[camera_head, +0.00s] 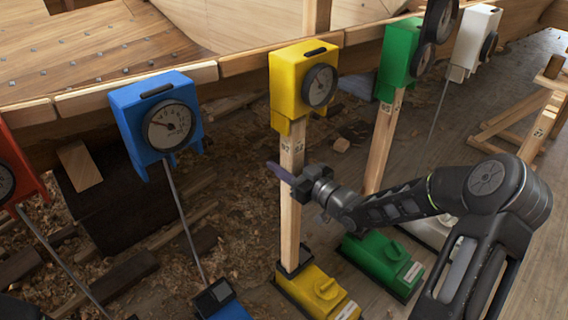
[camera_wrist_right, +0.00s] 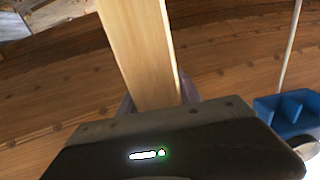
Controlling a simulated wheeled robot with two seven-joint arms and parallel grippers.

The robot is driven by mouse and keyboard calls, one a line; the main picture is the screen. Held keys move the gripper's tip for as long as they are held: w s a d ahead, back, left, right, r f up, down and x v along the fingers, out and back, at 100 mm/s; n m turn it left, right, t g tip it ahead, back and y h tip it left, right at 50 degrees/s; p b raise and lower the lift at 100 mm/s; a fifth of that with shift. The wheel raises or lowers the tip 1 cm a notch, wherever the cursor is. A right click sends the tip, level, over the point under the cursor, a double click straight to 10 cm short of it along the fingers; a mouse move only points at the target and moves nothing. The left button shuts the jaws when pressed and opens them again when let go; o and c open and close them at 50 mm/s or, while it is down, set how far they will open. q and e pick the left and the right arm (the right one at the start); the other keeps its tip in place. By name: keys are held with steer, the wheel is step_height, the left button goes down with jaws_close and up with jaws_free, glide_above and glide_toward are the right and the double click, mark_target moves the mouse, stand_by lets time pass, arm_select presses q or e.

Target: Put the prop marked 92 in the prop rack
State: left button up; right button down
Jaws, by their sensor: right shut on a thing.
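A wooden prop (camera_head: 292,220) stands upright between a yellow gauge box (camera_head: 290,85) at the hull edge and a yellow base (camera_head: 318,294) on the floor. It bears a small dark mark near its top that seems to read 92. My right gripper (camera_head: 288,181) is shut on this prop at about mid height. In the right wrist view the prop (camera_wrist_right: 140,50) runs up from between the jaws, which are mostly hidden by the gripper body. My left gripper is not in view. I cannot make out a prop rack for certain.
A blue gauge box (camera_head: 159,120) on a thin rod is to the left, with a red one (camera_head: 12,165) beyond. A green box (camera_head: 399,58) on another wooden prop (camera_head: 382,140) and a white box (camera_head: 474,40) are to the right. A wooden stand (camera_head: 496,125) is at far right.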

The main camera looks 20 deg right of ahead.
mark_target(299, 150)
steer(key=shift+r+p, duration=0.35)
steer(key=shift+r, duration=0.2)
stand_by(0.7)
steer(key=shift+p+v, duration=1.25)
steer(key=shift+v, duration=2.75)
steer(key=shift+r, duration=0.15)
steer(key=shift+r+p, duration=2.8)
steer(key=shift+r, duration=0.3)
steer(key=shift+d, duration=0.1)
